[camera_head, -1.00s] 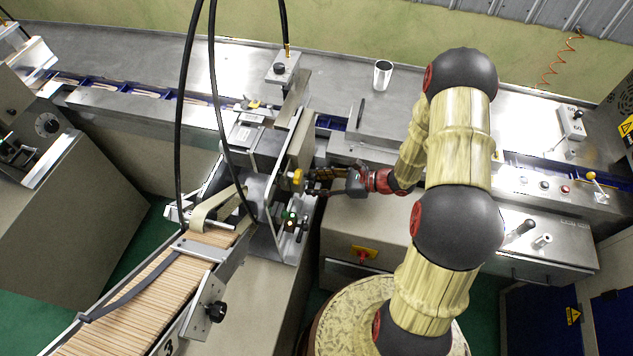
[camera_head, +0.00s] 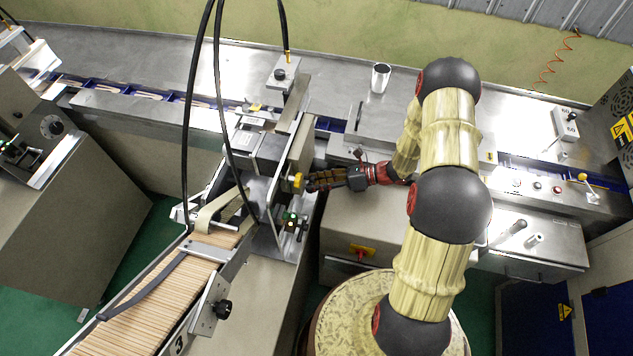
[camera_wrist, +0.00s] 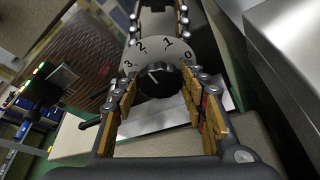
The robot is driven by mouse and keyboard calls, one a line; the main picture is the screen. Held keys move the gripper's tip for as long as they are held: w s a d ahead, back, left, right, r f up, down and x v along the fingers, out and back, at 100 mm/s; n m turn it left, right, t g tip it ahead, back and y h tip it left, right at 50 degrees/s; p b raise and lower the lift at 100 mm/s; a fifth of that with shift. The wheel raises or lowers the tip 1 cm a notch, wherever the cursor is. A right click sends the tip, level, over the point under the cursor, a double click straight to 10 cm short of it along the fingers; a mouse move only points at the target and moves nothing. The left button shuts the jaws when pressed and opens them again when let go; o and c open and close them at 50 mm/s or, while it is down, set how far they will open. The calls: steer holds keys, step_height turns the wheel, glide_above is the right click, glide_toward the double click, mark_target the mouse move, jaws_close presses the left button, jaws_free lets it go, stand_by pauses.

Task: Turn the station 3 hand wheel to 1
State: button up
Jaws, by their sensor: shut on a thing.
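The hand wheel is a black ribbed knob (camera_wrist: 162,82) on a round grey dial plate (camera_wrist: 152,50) marked 3, 2, 1 and 0. The white mark on the knob points up and left, seemingly between 3 and 2. My gripper (camera_wrist: 165,92) is shut on the knob, one finger on each side, in the wrist view. In the head view my gripper (camera_head: 312,182) reaches left to the upright metal plate of the station, its tips at a yellow part (camera_head: 298,183). The wheel's face and marks cannot be made out there.
A feed chute full of wooden sticks (camera_head: 150,310), labelled 3, slopes down left of the gripper. A green-lit control (camera_head: 290,218) sits just below the gripper. Black hoses (camera_head: 187,120) hang at the left. A metal cup (camera_head: 380,78) stands on the bench behind.

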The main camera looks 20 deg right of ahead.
stand_by(0.3)
steer(key=o, duration=1.1)
steer(key=shift+o, duration=0.4)
